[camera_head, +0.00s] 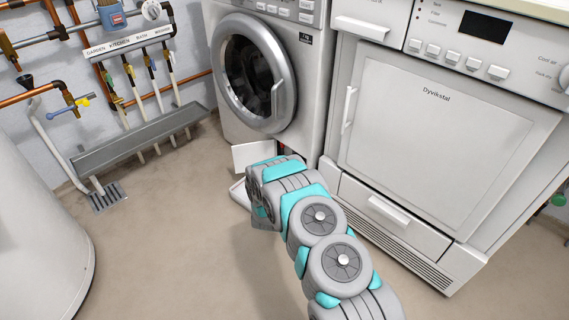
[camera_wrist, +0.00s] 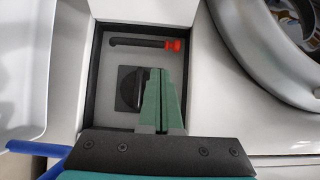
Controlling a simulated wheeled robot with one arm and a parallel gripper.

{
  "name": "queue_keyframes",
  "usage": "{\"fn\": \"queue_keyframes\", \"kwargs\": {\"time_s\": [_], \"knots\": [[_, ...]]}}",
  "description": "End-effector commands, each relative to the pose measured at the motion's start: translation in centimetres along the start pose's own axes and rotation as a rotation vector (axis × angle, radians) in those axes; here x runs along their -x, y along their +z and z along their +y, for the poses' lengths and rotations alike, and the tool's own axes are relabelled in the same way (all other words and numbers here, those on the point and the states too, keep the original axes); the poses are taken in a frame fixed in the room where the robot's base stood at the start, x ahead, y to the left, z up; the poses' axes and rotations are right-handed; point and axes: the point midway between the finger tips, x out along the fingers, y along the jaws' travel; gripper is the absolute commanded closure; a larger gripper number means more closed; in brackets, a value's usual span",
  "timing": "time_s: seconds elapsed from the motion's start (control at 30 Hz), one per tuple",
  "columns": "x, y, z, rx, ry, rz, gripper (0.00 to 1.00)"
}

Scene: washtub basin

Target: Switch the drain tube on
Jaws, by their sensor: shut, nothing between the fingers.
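The drain tube (camera_wrist: 145,44) is black with a red end (camera_wrist: 174,45). In the wrist view it lies across the top of a recessed service compartment (camera_wrist: 89,90) in the washing machine's lower front. A black square part with a round knob (camera_wrist: 129,88) sits below the tube, partly covered by my fingers. My gripper (camera_wrist: 160,74) has its green fingers shut together and empty. The fingertips are beside the knob's right side and below the tube; I cannot tell if they touch anything. In the head view, the arm hides the gripper and most of the compartment.
The washing machine (camera_head: 308,85) has an open white flap (camera_head: 255,153) at its lower front. A white tray-like piece (camera_head: 239,192) is low beside it. The Dyvikstal appliance (camera_head: 430,140) stands right. A white tank (camera_head: 35,230) stands left. The floor between is clear.

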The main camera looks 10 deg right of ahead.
Motion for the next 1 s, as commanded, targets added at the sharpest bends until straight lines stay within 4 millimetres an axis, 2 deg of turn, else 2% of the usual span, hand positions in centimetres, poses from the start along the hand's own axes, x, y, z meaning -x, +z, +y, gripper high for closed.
{"fn": "queue_keyframes", "kwargs": {"time_s": [0.2,0.43,0.67,1.0], "knots": [[-3.8,0.0,-0.1,-0.003,-0.005,0.001,1.00],[-6.7,0.0,-0.1,-0.003,-0.003,0.001,1.00],[-7.8,0.0,0.1,0.000,0.002,-0.001,1.00],[-8.0,0.1,0.0,0.000,0.001,-0.001,1.00]]}}
